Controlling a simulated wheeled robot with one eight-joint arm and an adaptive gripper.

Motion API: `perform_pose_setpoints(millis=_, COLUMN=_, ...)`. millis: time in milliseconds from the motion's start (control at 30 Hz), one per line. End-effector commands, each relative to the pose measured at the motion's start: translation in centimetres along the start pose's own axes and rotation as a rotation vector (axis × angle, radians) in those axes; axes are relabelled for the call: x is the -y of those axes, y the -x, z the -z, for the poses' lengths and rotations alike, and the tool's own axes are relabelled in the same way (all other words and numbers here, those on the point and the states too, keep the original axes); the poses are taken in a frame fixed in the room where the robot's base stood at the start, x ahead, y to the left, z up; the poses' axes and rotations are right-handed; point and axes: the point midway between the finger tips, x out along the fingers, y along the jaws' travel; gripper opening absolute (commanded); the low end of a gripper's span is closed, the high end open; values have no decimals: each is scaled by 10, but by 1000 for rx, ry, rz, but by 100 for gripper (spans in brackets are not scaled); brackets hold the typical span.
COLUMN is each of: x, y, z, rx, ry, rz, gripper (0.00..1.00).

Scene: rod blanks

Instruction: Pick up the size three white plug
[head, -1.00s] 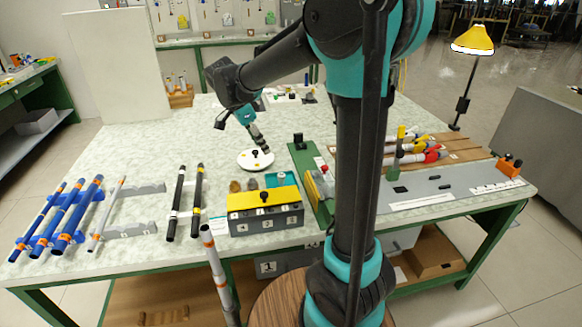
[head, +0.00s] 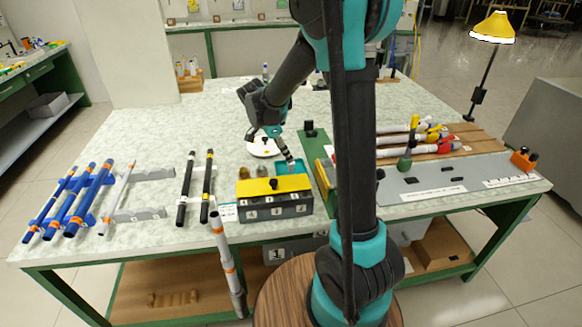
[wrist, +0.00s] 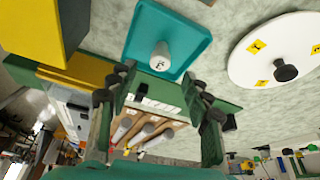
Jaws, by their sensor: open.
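A small white plug (wrist: 160,56) with a dark mark on its top stands in a shallow teal tray (wrist: 143,24) in the wrist view. The mark is too small to read for sure. My gripper (wrist: 161,86) is open and empty, its two dark fingers spread, with the plug showing just beyond the gap between the tips. In the head view my gripper (head: 291,159) is low at the teal tray (head: 297,166), behind the yellow-topped box. The plug is too small to make out there.
A grey box with a yellow lid (head: 274,184) and numbered front stands just in front of the tray. A white disc (head: 263,147) with a black knob lies behind left. A green board (head: 318,170) borders the tray's right side. Black rods (head: 186,188) lie to the left.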

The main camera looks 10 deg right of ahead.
Motion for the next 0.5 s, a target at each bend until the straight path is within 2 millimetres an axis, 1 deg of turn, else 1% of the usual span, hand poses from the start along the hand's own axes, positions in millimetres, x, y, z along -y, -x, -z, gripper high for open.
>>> perform_pose_setpoints(millis=300, x=1, y=-42, z=2, rx=0, ry=-1, rz=0, gripper=49)
perform_pose_setpoints(millis=400, x=0, y=-48, z=2, rx=0, ry=-1, rz=0, gripper=49)
perform_pose_setpoints(millis=500, x=0, y=-50, z=1, rx=0, ry=0, rz=0, gripper=49)
